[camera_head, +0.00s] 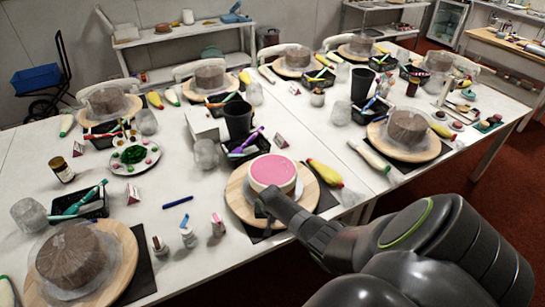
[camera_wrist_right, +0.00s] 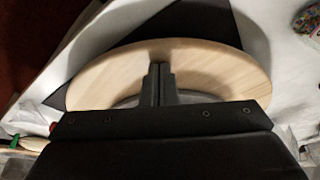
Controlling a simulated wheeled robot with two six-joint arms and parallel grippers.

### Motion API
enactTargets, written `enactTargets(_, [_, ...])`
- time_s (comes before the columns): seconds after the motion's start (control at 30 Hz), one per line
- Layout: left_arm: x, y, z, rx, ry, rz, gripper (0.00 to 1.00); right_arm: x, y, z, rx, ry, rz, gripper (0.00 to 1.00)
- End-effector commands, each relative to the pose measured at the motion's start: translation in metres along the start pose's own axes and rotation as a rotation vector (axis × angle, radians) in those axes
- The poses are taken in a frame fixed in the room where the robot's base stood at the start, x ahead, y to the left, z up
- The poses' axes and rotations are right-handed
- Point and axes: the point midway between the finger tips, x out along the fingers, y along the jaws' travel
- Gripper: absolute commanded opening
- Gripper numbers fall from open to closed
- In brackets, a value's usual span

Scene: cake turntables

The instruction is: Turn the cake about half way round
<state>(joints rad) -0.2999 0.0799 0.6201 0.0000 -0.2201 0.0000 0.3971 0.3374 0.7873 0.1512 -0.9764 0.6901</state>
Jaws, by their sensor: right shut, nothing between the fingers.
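The cake (camera_head: 273,172) has a pink top and pale sides. It sits on a round wooden turntable (camera_head: 311,196) near the table's front edge. My right gripper (camera_head: 262,203) reaches in from the lower right and is at the cake's near side, low over the board. In the right wrist view its two fingers (camera_wrist_right: 158,75) are together with nothing between them, over the wooden turntable (camera_wrist_right: 215,68). I cannot tell whether the fingertips touch the board or the cake. The gripper hides part of the turntable's near side. My left gripper is in neither view.
A yellow and red piping bag (camera_head: 325,172) lies right of the turntable. Small bottles (camera_head: 188,235) stand to its left. A black tray (camera_head: 245,150) of tools and a dark cup (camera_head: 238,118) are behind. Several other turntables with wrapped brown cakes (camera_head: 72,257) fill the table.

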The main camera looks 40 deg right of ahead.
Motion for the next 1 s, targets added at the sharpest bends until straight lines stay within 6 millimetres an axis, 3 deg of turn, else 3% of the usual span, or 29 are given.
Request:
enactTargets(0.17, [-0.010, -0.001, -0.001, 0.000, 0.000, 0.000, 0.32, -0.002, 0.023, 0.000, 0.000, 0.000, 0.001, 0.00])
enactTargets(0.53, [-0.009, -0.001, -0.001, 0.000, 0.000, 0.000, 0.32, 0.000, 0.028, -0.002, 0.000, 0.001, 0.000, 0.00])
enactTargets(0.83, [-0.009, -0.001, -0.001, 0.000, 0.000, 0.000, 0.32, 0.005, 0.069, -0.014, 0.000, 0.001, 0.002, 0.00])
enactTargets(1.0, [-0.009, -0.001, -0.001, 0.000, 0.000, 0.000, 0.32, 0.006, 0.080, -0.018, 0.000, 0.002, -0.001, 0.00])
